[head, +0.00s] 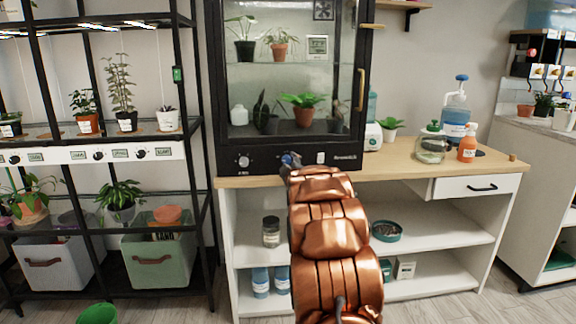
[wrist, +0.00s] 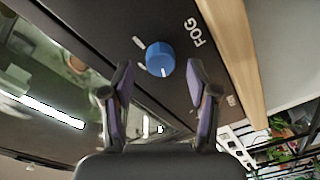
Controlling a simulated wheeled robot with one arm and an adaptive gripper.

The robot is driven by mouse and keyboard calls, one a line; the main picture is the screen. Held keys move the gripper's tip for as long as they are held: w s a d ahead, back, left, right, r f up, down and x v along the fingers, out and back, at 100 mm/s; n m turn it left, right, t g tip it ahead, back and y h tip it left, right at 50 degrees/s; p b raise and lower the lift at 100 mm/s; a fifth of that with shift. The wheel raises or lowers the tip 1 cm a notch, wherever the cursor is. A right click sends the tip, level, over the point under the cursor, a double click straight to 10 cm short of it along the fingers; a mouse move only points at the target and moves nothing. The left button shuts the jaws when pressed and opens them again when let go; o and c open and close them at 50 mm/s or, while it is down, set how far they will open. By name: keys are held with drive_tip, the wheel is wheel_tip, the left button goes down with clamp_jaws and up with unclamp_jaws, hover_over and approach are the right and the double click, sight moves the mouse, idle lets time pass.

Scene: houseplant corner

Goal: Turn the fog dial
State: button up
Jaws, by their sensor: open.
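The fog dial (wrist: 160,59) is a round blue knob on a black panel, beside the white word FOG, in the wrist view. My gripper (wrist: 158,70) is open, with one purple-padded finger on each side of the dial's near end. Gaps show between the dial and both fingertips, and nothing is held. In the head view my copper arm reaches the black front panel of the glass plant cabinet (head: 262,158). A small blue patch shows at the arm's tip, but I cannot tell dial from fingers there.
A silver knob (head: 243,161) and a white switch (head: 320,158) sit on the same panel. The cabinet stands on a wooden-topped bench (head: 410,165). A glass jar (head: 432,145) and an orange bottle (head: 467,148) stand right. A black plant rack (head: 198,110) is left.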

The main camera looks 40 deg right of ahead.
drive_tip(key=shift+x, duration=0.9)
drive_tip(key=shift+f, duration=0.1)
drive_tip(key=shift+c, duration=0.3)
clamp_jaws()
